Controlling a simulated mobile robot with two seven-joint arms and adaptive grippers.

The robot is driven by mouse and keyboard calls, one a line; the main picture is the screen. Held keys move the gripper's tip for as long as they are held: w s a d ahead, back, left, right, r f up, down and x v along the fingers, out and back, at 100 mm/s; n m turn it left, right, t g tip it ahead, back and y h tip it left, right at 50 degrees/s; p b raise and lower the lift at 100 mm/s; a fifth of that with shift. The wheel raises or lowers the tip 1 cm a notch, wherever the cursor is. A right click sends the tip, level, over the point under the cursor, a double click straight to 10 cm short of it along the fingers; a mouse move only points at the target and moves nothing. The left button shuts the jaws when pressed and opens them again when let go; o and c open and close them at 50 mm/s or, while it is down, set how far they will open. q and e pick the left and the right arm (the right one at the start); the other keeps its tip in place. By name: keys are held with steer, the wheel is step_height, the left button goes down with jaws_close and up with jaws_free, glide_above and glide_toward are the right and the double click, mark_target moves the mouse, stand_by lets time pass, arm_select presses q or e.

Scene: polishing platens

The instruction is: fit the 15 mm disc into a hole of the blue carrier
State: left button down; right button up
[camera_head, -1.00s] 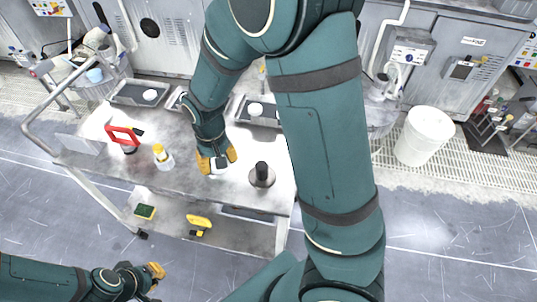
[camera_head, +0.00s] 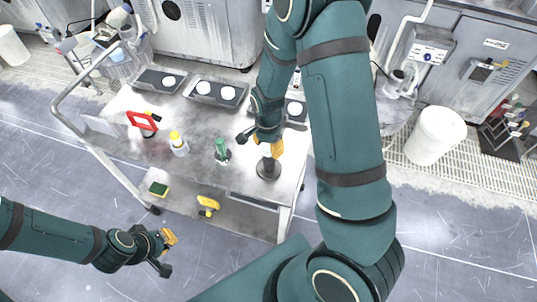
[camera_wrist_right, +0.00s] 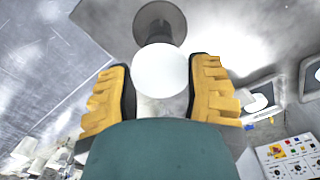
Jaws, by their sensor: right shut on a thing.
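My right gripper (camera_head: 262,143) is over the dark round-based stand (camera_head: 268,168) on the bench. In the right wrist view its yellow fingers (camera_wrist_right: 160,88) are shut on a white disc (camera_wrist_right: 160,70), held flat between the tips. The stand's grey round base (camera_wrist_right: 172,18) shows just beyond the disc. Whether the disc touches the stand cannot be told. The disc's size cannot be read. No blue carrier can be made out in either view. My left gripper (camera_head: 164,254) is open and empty, low at the left, away from the bench.
Trays with white round pieces (camera_head: 216,92) line the bench's back edge. A green item (camera_head: 221,151), a yellow-capped bottle (camera_head: 178,144) and a red-framed item (camera_head: 143,122) stand left of the stand. A white bucket (camera_head: 434,135) is on the floor at right.

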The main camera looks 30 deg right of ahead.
mark_target(269, 159)
step_height(269, 159, down, 5)
steer(key=shift+r, duration=0.1)
stand_by(0.3)
steer(key=o, duration=1.1)
